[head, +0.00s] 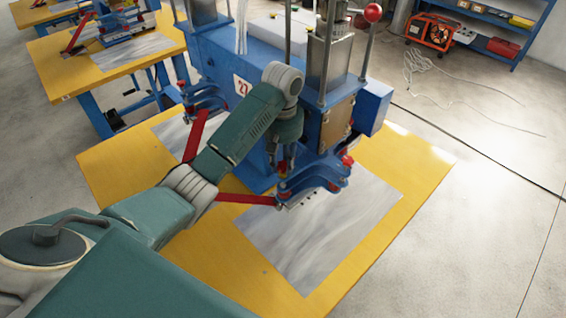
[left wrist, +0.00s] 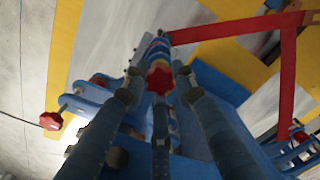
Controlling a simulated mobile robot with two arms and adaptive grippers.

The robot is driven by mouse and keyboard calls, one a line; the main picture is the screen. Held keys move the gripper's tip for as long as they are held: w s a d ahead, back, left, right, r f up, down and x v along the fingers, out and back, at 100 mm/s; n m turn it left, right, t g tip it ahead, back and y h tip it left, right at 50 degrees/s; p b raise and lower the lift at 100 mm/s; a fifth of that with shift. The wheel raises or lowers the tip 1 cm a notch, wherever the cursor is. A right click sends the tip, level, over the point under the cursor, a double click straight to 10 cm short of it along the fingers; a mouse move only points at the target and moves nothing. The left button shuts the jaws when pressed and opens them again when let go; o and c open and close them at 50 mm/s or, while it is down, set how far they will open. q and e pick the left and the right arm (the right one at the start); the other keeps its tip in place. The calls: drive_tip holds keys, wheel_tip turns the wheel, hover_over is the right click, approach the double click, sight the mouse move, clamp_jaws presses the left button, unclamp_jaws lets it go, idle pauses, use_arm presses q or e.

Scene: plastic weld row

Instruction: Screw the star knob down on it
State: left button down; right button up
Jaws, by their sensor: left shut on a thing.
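My left gripper (head: 283,163) points down at the blue clamp fixture (head: 318,178) on the front of the machine. In the left wrist view its dark fingers (left wrist: 160,75) close in around a red star knob (left wrist: 160,79), and the gripper is shut on it. The knob is over the blue fixture; its stud and seat are hidden by the fingers. Only a bit of red shows at the fingertips in the head view. A second red knob (head: 347,160) is on the fixture's right side and also shows in the left wrist view (left wrist: 50,121). My right gripper is not in view.
The blue machine (head: 238,62) stands on a yellow table (head: 245,240) with grey sheets. A red lever (head: 245,199) sticks out left of the fixture, and another (head: 195,135) lies behind my arm. Vertical rods rise close to the gripper's right. The front sheet (head: 310,245) is clear.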

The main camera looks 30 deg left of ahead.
use_arm(q)
drive_tip(key=m, duration=0.4)
drive_tip(key=c, duration=1.4)
unclamp_jaws()
drive_tip(key=shift+c, duration=0.2)
